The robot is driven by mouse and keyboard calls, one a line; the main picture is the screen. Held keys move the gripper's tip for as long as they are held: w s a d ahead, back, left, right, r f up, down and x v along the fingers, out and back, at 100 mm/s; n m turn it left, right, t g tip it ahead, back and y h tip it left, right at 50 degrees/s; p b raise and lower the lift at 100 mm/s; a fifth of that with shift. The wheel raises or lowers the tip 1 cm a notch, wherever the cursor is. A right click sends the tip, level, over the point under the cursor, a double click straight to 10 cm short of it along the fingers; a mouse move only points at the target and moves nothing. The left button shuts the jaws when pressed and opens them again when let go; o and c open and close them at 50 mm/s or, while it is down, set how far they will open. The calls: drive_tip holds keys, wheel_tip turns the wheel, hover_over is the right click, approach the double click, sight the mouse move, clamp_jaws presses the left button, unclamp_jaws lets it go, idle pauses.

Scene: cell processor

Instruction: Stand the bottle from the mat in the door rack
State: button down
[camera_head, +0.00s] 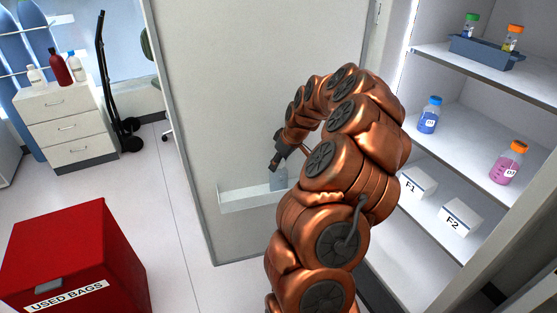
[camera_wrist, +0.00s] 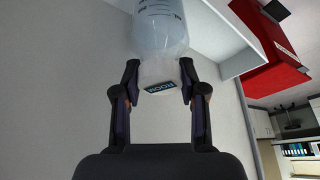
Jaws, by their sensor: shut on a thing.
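My gripper (camera_wrist: 160,76) is shut on a clear, whitish bottle (camera_wrist: 158,30) with dark graduation marks. The white door rack (camera_wrist: 228,42) lies just beyond and to the right of the bottle in the wrist view. In the head view the rack (camera_head: 240,198) is a shallow tray on the grey door, and the bottle (camera_head: 278,180) is at its right end, below my gripper (camera_head: 277,164). Whether the bottle touches the rack floor cannot be told. No mat is visible.
The open cabinet at right has shelves with a blue bottle (camera_head: 428,115), a pink bottle (camera_head: 508,163), a small rack (camera_head: 486,52) and boxes F1 (camera_head: 418,180) and F2 (camera_head: 460,215). A red used-bags bin (camera_head: 75,255) stands left. The rack's left part looks empty.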

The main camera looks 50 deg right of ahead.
drive_tip(key=shift+f, duration=0.2)
drive_tip(key=c, duration=0.6)
unclamp_jaws()
drive_tip(key=shift+c, duration=0.2)
drive_tip(key=shift+r, duration=0.15)
drive_tip(key=shift+r, duration=0.2)
drive_tip(key=b+v, duration=0.2)
drive_tip(key=v, duration=0.9)
drive_tip(key=shift+s+r, duration=0.25)
drive_tip(key=shift+r, duration=0.1)
